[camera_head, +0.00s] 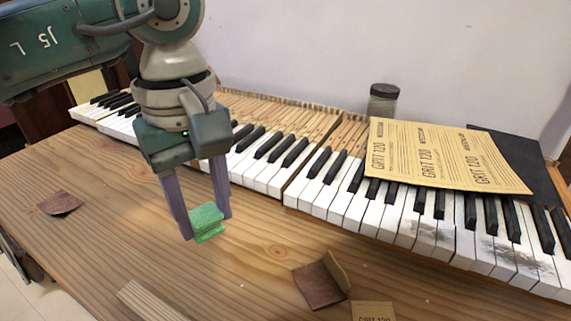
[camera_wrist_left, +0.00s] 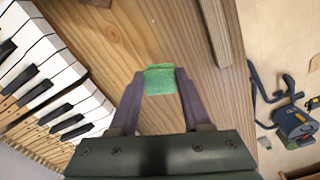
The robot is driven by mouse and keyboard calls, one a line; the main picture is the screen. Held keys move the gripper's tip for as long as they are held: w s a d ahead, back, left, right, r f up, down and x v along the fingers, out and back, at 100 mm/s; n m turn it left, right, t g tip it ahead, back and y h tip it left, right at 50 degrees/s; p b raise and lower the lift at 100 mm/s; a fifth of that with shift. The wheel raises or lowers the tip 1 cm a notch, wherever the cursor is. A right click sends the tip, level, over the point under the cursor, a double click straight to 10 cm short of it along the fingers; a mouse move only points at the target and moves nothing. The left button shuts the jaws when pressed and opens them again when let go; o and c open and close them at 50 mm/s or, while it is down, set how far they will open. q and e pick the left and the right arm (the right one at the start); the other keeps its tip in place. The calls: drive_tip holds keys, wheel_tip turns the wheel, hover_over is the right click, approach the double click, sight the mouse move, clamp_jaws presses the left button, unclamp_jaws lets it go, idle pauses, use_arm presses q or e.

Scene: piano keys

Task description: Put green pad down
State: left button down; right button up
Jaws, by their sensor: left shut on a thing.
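The green pad (camera_head: 207,222) is a small block held between the fingertips of my left gripper (camera_head: 208,226). The gripper is shut on it and points down over the wooden table (camera_head: 110,190), in front of the piano keys. In the left wrist view the green pad (camera_wrist_left: 160,79) sits between the two purple-grey fingers of my left gripper (camera_wrist_left: 160,88), with wood behind it. I cannot tell the exact gap between the pad and the table. My right gripper is in neither view.
Piano keys (camera_head: 350,200) run along the back of the table. Grit 120 sandpaper (camera_head: 445,155) and a dark sheet (camera_head: 520,160) lie on them. A jar (camera_head: 383,100) stands behind. Brown sandpaper pieces (camera_head: 60,203) (camera_head: 318,285) and a wooden strip (camera_head: 150,300) lie in front. Bare table surrounds the gripper.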

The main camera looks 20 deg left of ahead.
sight(209, 234)
use_arm(q)
wheel_tip(209, 234, down, 4)
drive_tip(key=shift+f+b, duration=0.25)
drive_tip(key=shift+b, duration=0.1)
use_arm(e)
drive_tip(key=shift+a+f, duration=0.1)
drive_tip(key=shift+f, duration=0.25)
